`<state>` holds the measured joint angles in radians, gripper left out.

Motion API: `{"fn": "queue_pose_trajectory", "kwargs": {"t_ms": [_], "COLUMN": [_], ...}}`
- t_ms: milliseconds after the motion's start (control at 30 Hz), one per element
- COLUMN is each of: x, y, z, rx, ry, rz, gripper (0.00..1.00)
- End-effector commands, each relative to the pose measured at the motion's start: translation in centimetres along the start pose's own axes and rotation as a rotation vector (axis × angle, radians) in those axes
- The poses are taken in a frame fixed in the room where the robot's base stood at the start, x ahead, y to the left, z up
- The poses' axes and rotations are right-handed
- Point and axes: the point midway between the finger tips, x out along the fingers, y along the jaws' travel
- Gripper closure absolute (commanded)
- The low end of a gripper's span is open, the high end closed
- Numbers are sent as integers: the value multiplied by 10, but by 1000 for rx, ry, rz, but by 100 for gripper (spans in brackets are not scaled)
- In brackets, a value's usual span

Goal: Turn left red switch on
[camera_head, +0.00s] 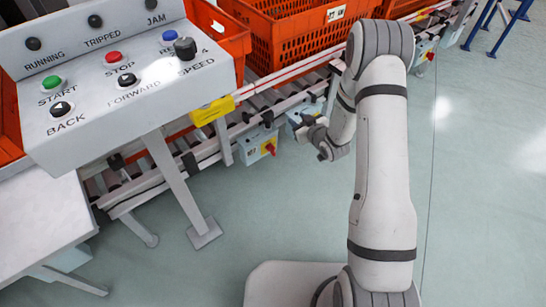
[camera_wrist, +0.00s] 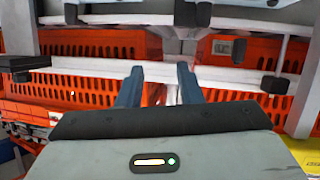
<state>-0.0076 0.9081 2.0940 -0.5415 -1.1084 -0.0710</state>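A second grey box (camera_head: 303,121) is partly hidden behind my gripper. Another red switch (camera_head: 430,55) is on a box farther along the conveyor at upper right. My gripper (camera_head: 308,130) is in front of the conveyor, right of the left switch and apart from it. In the wrist view its two fingers (camera_wrist: 157,73) are parted with nothing held between them. No red switch can be made out there.
A control panel (camera_head: 115,75) with labelled buttons stands at left on a slanted leg. Orange totes (camera_head: 285,45) sit on the roller conveyor (camera_head: 205,148). Orange totes (camera_wrist: 95,45) and pale rails fill the wrist view. The floor (camera_head: 480,170) at right is clear.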

Motion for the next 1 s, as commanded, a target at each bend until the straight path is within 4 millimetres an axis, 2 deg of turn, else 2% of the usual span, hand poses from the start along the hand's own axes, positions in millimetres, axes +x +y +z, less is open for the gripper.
{"fn": "queue_pose_trajectory", "kwargs": {"t_ms": [33, 100, 233, 400, 567, 1000], "x": [14, 22, 29, 27, 30, 88], "y": [-16, -33, -59, -79, -85, -93], "z": [42, 71, 115, 146, 151, 129], "rx": [13, 29, 65, 103, 113, 114], "ry": [39, 111, 227, 323, 355, 355], "rz": [-28, -63, -112, -144, -154, -154], "gripper": [67, 67, 67, 67, 67, 67]}}
